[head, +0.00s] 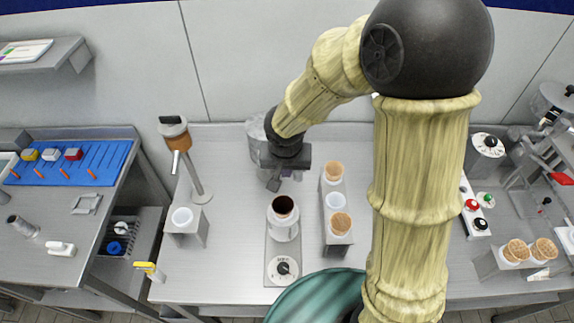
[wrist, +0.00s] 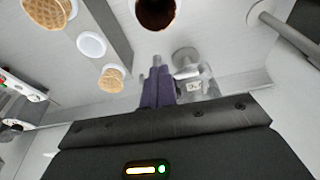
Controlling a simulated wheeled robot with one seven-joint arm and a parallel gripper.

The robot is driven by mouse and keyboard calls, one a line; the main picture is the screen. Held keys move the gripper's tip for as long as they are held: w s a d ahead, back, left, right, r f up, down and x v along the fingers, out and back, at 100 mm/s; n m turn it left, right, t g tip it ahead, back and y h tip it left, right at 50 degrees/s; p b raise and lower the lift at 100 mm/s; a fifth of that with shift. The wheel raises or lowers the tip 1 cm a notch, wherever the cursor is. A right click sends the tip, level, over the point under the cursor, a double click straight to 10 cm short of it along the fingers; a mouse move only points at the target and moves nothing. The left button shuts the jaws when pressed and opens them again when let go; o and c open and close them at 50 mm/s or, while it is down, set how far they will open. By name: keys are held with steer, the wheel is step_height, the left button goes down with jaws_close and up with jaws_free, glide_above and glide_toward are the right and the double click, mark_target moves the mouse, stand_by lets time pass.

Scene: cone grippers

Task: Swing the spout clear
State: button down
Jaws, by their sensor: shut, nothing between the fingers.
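In the head view my gripper (head: 288,174) hangs behind the white pot (head: 284,226), which is open and dark brown inside. The pot also shows in the wrist view (wrist: 157,12).
A post with a copper-coloured head and short spout (head: 176,158) stands left. A rack with round biscuit-like tops and a white cup (head: 335,201) stands right of the pot. A dial (head: 283,270) sits in front.

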steer(key=w+f+p, duration=0.1)
steer(key=w+f, duration=0.3)
steer(key=shift+w+d+p, duration=0.1)
steer(key=shift+w+p, duration=0.05)
steer(key=shift+p, duration=0.25)
steer(key=shift+w+d, duration=0.1)
